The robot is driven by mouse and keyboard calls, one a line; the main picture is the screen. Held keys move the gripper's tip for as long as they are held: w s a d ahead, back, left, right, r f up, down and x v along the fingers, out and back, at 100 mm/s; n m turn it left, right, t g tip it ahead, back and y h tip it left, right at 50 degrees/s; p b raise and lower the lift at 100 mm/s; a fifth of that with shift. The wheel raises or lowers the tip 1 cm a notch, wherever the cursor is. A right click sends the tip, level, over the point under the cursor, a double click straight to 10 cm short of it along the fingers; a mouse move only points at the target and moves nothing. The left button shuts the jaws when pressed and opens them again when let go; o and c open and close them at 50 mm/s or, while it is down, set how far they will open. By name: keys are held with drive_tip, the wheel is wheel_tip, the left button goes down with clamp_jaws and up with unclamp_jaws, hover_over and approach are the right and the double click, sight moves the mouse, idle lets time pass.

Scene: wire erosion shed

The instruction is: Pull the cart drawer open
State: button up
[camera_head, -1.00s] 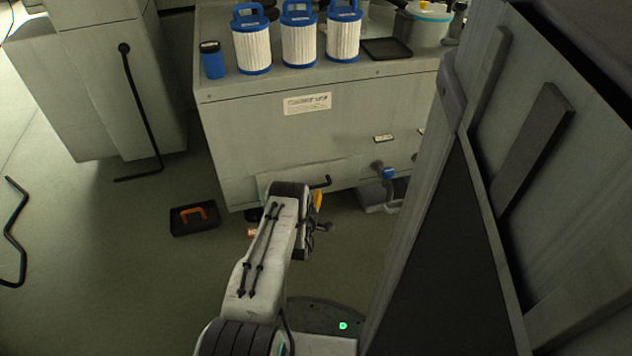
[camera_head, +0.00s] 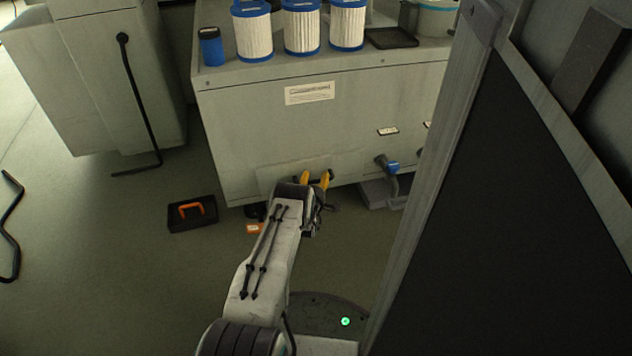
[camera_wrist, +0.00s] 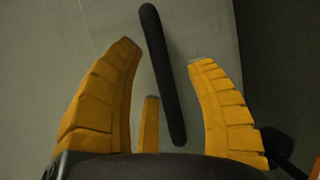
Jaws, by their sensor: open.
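The grey cabinet (camera_head: 330,125) stands ahead of me, with a pale panel (camera_head: 268,177) low on its front that looks like the drawer front. A dark bar handle (camera_head: 329,174) sits on that panel. It also shows in the wrist view as a slanted black bar (camera_wrist: 163,75). My gripper (camera_head: 314,178) is at the handle, with its yellow fingers open. In the wrist view, the handle lies between the spread fingers of my gripper (camera_wrist: 163,55), with gaps on both sides. I cannot tell how deep it sits between them. Part of the panel is hidden behind my arm.
Blue-and-white filters (camera_head: 302,30) and a dark tray (camera_head: 391,38) stand on the cabinet. A blue-handled valve pipe (camera_head: 388,168) juts out right of the handle. A large dark-panelled body (camera_head: 480,200) blocks the right.

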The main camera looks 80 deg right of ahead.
drive_tip(key=shift+c, duration=0.4)
clamp_jaws()
